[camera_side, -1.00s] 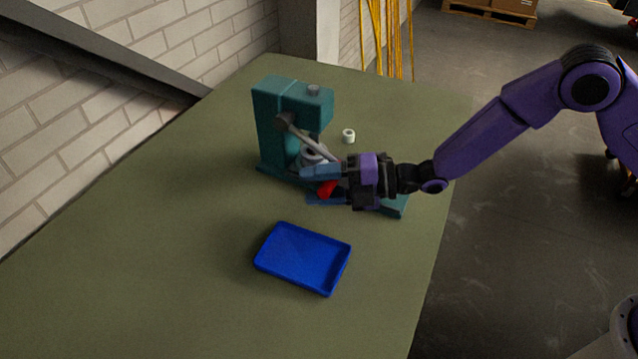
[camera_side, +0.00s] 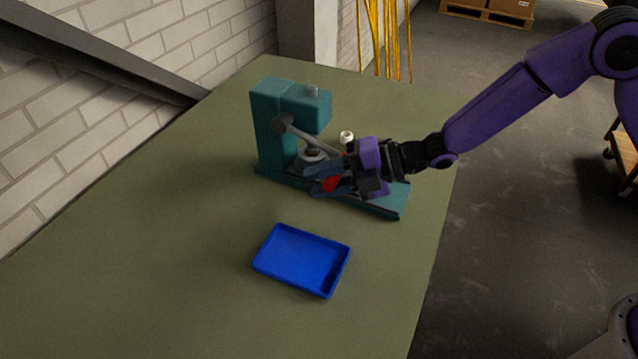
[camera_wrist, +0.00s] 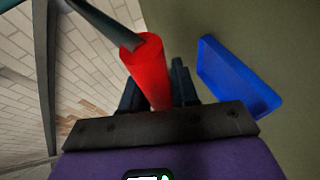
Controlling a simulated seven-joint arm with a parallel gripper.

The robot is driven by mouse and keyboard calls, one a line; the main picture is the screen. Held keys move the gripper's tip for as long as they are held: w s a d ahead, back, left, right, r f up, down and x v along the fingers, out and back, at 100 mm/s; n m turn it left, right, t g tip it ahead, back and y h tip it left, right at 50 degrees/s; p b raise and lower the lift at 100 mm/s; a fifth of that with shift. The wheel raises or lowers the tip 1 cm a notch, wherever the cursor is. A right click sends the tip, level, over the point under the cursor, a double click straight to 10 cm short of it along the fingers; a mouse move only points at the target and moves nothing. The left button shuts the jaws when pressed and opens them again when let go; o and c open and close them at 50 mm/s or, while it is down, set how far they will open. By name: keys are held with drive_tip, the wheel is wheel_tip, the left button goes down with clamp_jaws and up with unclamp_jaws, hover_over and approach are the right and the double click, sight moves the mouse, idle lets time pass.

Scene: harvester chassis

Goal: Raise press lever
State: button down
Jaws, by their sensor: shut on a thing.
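The teal press (camera_side: 268,125) stands upright on the table, with its long base reaching to the right. Its grey lever (camera_side: 308,136) runs from the side pivot down and right to a red handle (camera_side: 331,184). My gripper (camera_side: 324,181) is shut on the red handle, low over the press base. In the wrist view, the red handle (camera_wrist: 148,75) stands between the two dark fingers (camera_wrist: 157,92), and the grey lever shaft (camera_wrist: 92,23) goes off to the upper left. Part of the handle is hidden by the fingers in the side view.
A blue tray (camera_side: 268,266) lies on the table (camera_side: 170,240) in front of the press. A small white ring-shaped part (camera_side: 347,137) is behind my gripper. A brick wall (camera_side: 60,130) borders the table on the left. The table left of the tray is clear.

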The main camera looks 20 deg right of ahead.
drive_tip(key=r, duration=0.7)
drive_tip(key=shift+s+d, duration=0.25)
drive_tip(key=r, duration=0.1)
drive_tip(key=r+h, duration=0.1)
drive_tip(key=w+a+r+g, duration=0.1)
drive_tip(key=shift+r+m, duration=0.3)
drive_tip(key=shift+w+a+r, duration=0.2)
drive_tip(key=shift+w+r, duration=0.05)
drive_tip(key=shift+r, duration=0.25)
idle(1.2)
idle(0.7)
drive_tip(key=c, duration=0.9)
unclamp_jaws()
drive_tip(key=shift+h, duration=0.3)
drive_tip(key=shift+c, duration=0.2)
